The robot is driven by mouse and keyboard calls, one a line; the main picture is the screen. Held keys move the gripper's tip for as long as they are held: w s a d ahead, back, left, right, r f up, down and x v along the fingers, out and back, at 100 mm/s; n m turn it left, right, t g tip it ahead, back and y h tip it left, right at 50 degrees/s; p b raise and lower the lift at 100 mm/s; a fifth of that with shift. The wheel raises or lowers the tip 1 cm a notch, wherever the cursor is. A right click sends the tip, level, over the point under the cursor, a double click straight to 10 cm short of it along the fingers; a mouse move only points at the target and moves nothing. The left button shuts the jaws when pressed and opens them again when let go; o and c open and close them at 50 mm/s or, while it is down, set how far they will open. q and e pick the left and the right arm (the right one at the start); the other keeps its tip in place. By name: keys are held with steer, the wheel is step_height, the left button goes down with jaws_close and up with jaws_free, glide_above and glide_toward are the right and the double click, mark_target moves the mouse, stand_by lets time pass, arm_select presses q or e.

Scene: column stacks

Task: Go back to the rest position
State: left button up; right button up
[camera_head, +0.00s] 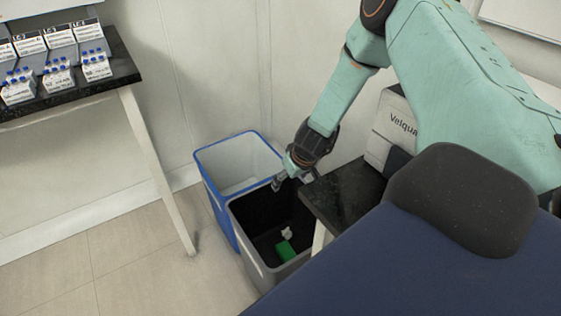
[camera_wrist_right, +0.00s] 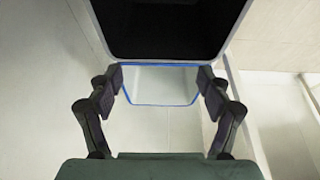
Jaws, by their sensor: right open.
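My right gripper (camera_head: 278,181) hangs over the bins at the end of my teal arm. In the right wrist view its two dark fingers (camera_wrist_right: 160,90) stand apart with nothing between them, so it is open and empty. A grey bin with a black inside (camera_head: 251,240) is below it, and a green item (camera_head: 285,251) and a small white item (camera_head: 287,233) lie in its bottom. A white bin with a blue rim (camera_head: 240,137) stands behind the grey bin. My left gripper is not in view.
A black-topped table (camera_head: 122,62) at the left holds several small boxes with blue-capped vials (camera_head: 57,77). A black counter (camera_head: 345,190) with a white box marked "Velqua" (camera_head: 391,130) is beside the grey bin. Bare tiled floor (camera_head: 130,265) lies at the lower left.

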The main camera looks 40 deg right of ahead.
steer(key=shift+f, duration=0.1)
stand_by(0.3)
step_height(320, 180, down, 7)
stand_by(1.2)
stand_by(0.3)
steer(key=a+r+p, duration=0.8)
steer(key=a+r, duration=0.5)
steer(key=a, duration=0.4)
steer(key=shift+w+n+p, duration=0.15)
steer(key=shift+n+p, duration=0.2)
steer(key=shift+n, duration=0.05)
stand_by(2.9)
steer(key=shift+s, duration=0.2)
